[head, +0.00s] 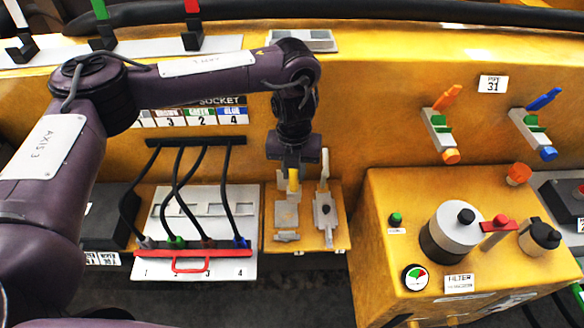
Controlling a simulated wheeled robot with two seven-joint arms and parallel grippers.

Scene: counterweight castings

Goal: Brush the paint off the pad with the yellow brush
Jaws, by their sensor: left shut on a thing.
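My left gripper (291,170) points down over the small yellow-brown shelf in the middle and is shut on the yellow brush (293,181). Only a short yellow part of the brush shows; the rest is hidden by the gripper. A grey square plate (286,215), which looks like the pad, lies on the shelf just below the brush in the picture. I cannot tell whether the brush touches it, and any paint on it is too small to make out. My right gripper is not in view.
A grey clamp-like fixture (325,211) stands on the shelf (340,235) right of the plate. A white panel (215,268) with a red bar and black cables is on the left. A yellow box (385,250) with knobs and a gauge stands on the right.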

